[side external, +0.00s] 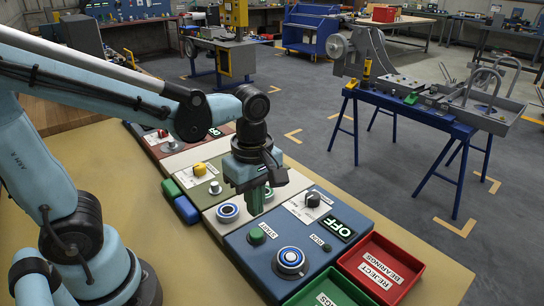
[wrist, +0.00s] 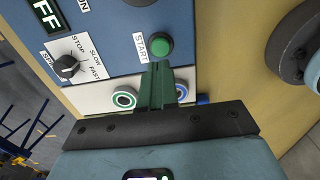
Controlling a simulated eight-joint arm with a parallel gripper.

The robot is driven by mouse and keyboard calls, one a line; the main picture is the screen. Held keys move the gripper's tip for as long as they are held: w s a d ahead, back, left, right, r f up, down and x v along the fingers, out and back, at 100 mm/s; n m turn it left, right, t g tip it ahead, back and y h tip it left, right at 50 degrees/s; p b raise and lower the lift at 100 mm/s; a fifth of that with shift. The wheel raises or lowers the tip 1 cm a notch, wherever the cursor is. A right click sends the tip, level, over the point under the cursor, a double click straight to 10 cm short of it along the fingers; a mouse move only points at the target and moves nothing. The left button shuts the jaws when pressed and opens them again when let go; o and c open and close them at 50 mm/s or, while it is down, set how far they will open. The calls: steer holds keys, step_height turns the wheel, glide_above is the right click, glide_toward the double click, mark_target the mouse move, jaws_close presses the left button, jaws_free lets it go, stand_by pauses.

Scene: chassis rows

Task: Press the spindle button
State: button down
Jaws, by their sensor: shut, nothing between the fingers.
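The blue control panel (side external: 240,255) lies on the bench, with a green round button (side external: 257,236) beside a START label. In the wrist view the green button (wrist: 160,48) sits just beyond my fingertips. The panel has a black knob (side external: 313,199); in the wrist view the knob (wrist: 67,66) has STOP, SLOW and FAST around it and a partly readable label starting "SPI". A large blue-ringed button (side external: 290,259) is at the panel's near side. My gripper (side external: 256,211) is shut and empty, pointing down; it also shows in the wrist view (wrist: 161,68). Contact with the panel cannot be told.
An OFF display (side external: 340,229) is on the blue panel. A paler panel with a ringed button (side external: 228,211) and a yellow knob (side external: 199,169) lie behind. Red (side external: 382,262) and green (side external: 318,288) bins stand at the right. Green and blue blocks (side external: 186,209) lie left.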

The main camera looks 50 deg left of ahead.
mark_target(257, 232)
steer(key=shift+f, duration=2.6)
steer(key=shift+f, duration=0.1)
steer(key=shift+f, duration=0.95)
steer(key=shift+r, duration=0.1)
step_height(257, 232, up, 14)
steer(key=a+f+m+t, duration=0.1)
steer(key=m+t, duration=0.1)
steer(key=m, duration=0.4)
steer(key=a+f+m+t, duration=0.1)
steer(key=a+m+t, duration=0.1)
steer(key=m, duration=0.4)
steer(key=w+a+f+m+t, duration=0.1)
steer(key=m+t, duration=0.2)
steer(key=m, duration=0.3)
steer(key=shift+a+f, duration=0.2)
steer(key=shift+a, duration=0.1)
